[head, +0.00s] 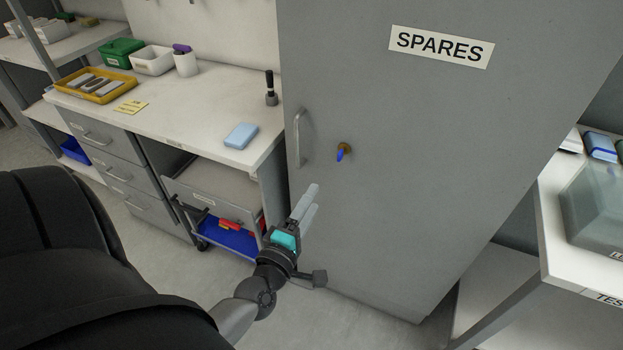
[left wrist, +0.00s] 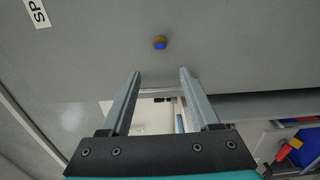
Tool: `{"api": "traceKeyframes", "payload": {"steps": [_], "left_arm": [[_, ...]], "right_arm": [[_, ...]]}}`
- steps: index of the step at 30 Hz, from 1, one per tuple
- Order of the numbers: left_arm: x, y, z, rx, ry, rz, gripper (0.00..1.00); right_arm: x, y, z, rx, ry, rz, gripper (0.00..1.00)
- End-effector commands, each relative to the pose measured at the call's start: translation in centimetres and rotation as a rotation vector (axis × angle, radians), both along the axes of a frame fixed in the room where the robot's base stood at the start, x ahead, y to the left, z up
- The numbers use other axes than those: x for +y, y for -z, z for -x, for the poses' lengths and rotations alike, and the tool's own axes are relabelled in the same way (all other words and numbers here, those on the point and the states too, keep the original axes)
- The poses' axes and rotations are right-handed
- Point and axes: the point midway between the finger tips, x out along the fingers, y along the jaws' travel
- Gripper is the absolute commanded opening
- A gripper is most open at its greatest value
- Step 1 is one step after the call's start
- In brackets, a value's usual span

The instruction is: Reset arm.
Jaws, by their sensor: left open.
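My left gripper (head: 306,204) is in front of the lower part of the grey SPARES cabinet (head: 400,180), below its handle and lock. In the left wrist view its two fingers (left wrist: 158,80) are apart with nothing held between them. A blue key (head: 341,154) sits in the brass lock (head: 345,148) on the cabinet door, and it also shows in the left wrist view (left wrist: 160,45), beyond the fingertips. The cabinet door looks shut. My right gripper is not in view.
A workbench (head: 200,110) left of the cabinet holds a light blue block (head: 241,136), a dark-handled tool (head: 270,88), a yellow tray (head: 97,86) and bins. A white table (head: 560,245) stands at the right.

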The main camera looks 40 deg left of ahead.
Motion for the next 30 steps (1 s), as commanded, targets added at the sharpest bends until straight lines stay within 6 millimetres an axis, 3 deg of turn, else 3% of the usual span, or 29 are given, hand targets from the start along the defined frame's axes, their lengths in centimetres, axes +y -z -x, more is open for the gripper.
{"api": "traceKeyframes", "payload": {"steps": [9, 11, 13, 17, 20, 24, 30], "left_arm": [[-0.1, 0.3, 0.0, 0.01, 0.003, -0.008, 0.62], [-0.3, 1.3, 0.0, 0.039, 0.012, -0.033, 0.62], [-1.0, 3.6, 0.3, 0.105, 0.038, -0.091, 0.62], [-3.1, 10.9, 1.7, 0.314, 0.145, -0.283, 0.62], [-5.1, 17.5, 4.2, 0.502, 0.275, -0.462, 0.62], [-7.6, 25.8, 9.5, 0.743, 0.503, -0.704, 0.62], [-9.9, 35.1, 20.1, 1.029, 0.916, -1.025, 0.62]], "right_arm": [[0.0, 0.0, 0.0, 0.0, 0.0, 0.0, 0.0], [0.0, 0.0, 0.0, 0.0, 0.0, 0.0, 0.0], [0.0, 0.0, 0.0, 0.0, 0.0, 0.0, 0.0], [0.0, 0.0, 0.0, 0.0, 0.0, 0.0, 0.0], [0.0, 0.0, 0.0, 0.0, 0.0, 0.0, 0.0], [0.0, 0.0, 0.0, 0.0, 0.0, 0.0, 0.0], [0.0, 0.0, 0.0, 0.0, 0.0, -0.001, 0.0]]}}
